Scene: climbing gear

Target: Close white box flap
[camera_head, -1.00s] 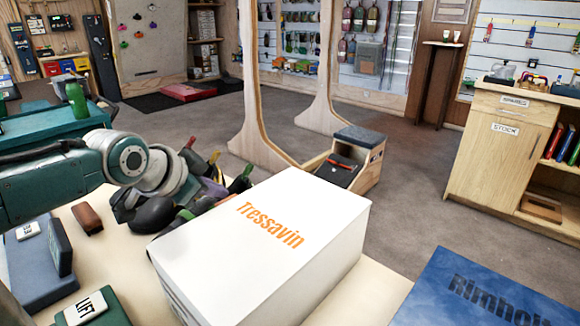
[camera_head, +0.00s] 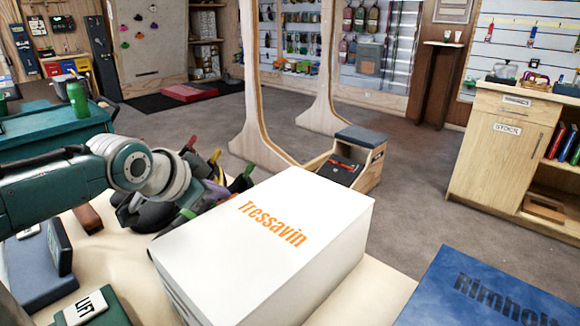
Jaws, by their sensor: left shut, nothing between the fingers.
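The white box (camera_head: 275,235), with orange "Tressavin" lettering on its top, stands on the pale table in the middle of the view. Its top looks flat, and no flap stands up from the sides I can see. My right gripper is not in view.
Dark climbing shoes (camera_head: 215,185) lie behind the box's left corner. A blue box (camera_head: 480,295) is at the front right. A brown block (camera_head: 88,218), a blue case (camera_head: 45,275) and a green "LIFT" box (camera_head: 110,308) are at the left. Grey floor lies beyond the table.

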